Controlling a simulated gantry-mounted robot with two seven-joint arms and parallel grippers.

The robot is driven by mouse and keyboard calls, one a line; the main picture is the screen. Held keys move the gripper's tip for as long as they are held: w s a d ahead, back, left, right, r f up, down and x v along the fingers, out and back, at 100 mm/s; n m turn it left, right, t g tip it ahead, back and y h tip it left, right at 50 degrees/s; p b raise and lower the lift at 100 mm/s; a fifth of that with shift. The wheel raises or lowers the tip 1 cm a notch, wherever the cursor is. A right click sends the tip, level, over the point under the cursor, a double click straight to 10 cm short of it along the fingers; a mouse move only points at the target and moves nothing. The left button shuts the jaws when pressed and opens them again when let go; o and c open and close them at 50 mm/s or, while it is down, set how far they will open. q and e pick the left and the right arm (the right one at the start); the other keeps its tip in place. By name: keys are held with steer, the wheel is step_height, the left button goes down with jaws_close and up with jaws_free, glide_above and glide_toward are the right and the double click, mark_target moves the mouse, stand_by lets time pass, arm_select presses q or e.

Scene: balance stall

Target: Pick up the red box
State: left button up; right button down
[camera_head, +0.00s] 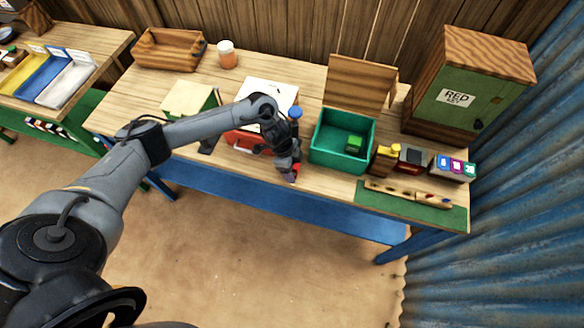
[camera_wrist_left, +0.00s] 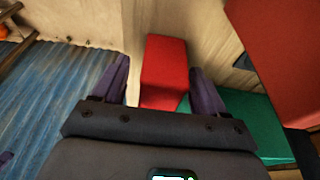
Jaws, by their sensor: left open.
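The red box (camera_wrist_left: 163,62) shows in the left wrist view between the two purple-grey fingers of my left gripper (camera_wrist_left: 160,82). There is a visible gap beside the finger on the left; the finger on the right is close to the box. In the head view my left gripper (camera_head: 290,170) points down at the table's front edge, between the red scale and the green crate. Only a small red patch of the box shows there; the arm hides the rest. My left gripper is open. My right gripper is not in view.
The green crate (camera_head: 313,152) holds a small green block. The red scale (camera_head: 243,139) stands left of my gripper. Small boxes, a wooden block with weights (camera_head: 405,194) and a wooden cabinet (camera_head: 470,85) stand right.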

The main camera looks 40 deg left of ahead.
arm_select(q)
steer(key=shift+f, duration=0.1)
steer(key=c, duration=1.1)
